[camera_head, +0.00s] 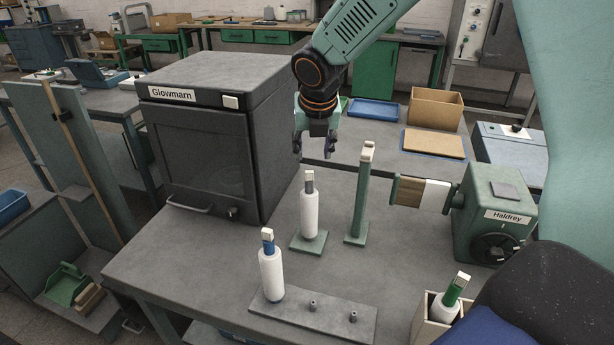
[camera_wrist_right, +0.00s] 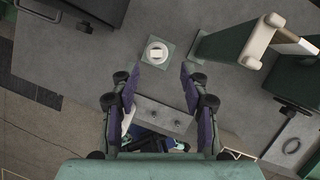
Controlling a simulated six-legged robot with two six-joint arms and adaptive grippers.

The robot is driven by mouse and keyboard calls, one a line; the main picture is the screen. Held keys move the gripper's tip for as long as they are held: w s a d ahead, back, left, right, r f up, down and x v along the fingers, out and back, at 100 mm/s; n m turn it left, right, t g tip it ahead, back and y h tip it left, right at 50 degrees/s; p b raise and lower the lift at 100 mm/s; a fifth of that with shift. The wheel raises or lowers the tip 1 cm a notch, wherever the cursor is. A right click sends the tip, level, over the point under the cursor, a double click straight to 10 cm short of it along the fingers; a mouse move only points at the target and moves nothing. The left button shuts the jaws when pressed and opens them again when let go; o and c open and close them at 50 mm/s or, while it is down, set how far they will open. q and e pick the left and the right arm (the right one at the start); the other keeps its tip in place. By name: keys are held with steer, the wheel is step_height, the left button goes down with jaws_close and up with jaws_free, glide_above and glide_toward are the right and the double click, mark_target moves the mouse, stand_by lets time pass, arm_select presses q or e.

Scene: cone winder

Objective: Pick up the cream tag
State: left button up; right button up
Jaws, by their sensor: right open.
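Small cream tags show in several places in the head view. One cream tag (camera_head: 309,174) tops the grey stub of a white bobbin (camera_head: 309,214) on a green base, another (camera_head: 267,233) tops a blue-stubbed bobbin, a third (camera_head: 462,279) tops a green-stubbed bobbin. A cream piece (camera_head: 367,151) also sits on the green post (camera_head: 358,205). My right gripper (camera_head: 314,152) hangs open and empty above and behind the grey-stubbed bobbin. In the right wrist view its fingers (camera_wrist_right: 160,85) are spread, with that bobbin's pale top (camera_wrist_right: 157,52) beyond them. My left gripper is out of view.
The dark Glowmarn cabinet (camera_head: 205,135) stands left of the gripper. The green Haldrey machine (camera_head: 495,215) stands right. A grey plate with pegs (camera_head: 340,318) lies at the front. The table is bare between the cabinet and the standing bobbins.

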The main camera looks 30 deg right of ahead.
mark_target(310, 172)
steer(key=shift+w+a+f, duration=0.1)
steer(key=shift+w+f, duration=0.1)
steer(key=shift+f, duration=0.45)
steer(key=shift+w+a+f, duration=0.1)
steer(key=shift+w+f, duration=0.05)
steer(key=shift+f, duration=0.45)
steer(key=x, duration=0.5)
steer(key=shift+w+d+b, duration=0.15)
steer(key=shift+d+b, duration=0.05)
steer(key=shift+b, duration=0.1)
steer(key=shift+a+r, duration=0.25)
steer(key=shift+a, duration=0.05)
steer(key=shift+c, duration=0.5)
steer(key=shift+d+f, duration=0.2)
steer(key=shift+d, duration=0.1)
steer(key=c, duration=0.6)
steer(key=shift+a+r, duration=0.15)
steer(key=shift+a, duration=0.1)
steer(key=shift+c, duration=0.5)
